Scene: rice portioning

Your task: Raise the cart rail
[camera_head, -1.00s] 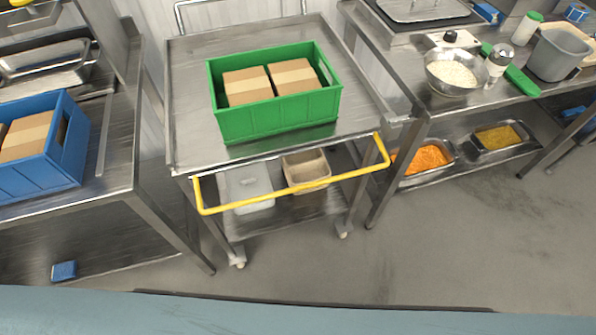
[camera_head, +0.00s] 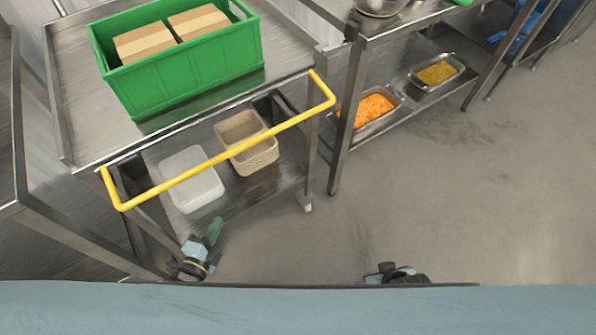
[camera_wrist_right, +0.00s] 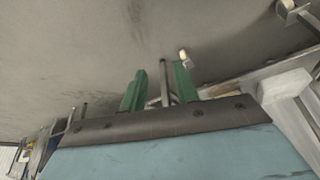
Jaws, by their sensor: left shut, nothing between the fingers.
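The yellow cart rail (camera_head: 222,154) is a bent bar at the front edge of the steel cart (camera_head: 75,120). Its front bar hangs out low before the cart, and both ends join the cart's front corners. My left gripper (camera_head: 214,232) has green fingers that are shut and empty. It is below and in front of the rail, apart from it. My right arm's dark wrist part (camera_head: 396,274) shows at the lower middle, its fingers hidden there.
A green crate (camera_head: 190,92) with two cardboard boxes stands on the cart top. A white tub (camera_head: 190,180) and a beige bin (camera_head: 250,155) sit on its lower shelf. A table (camera_head: 343,135) with food trays stands right. The floor (camera_head: 430,200) at right is clear.

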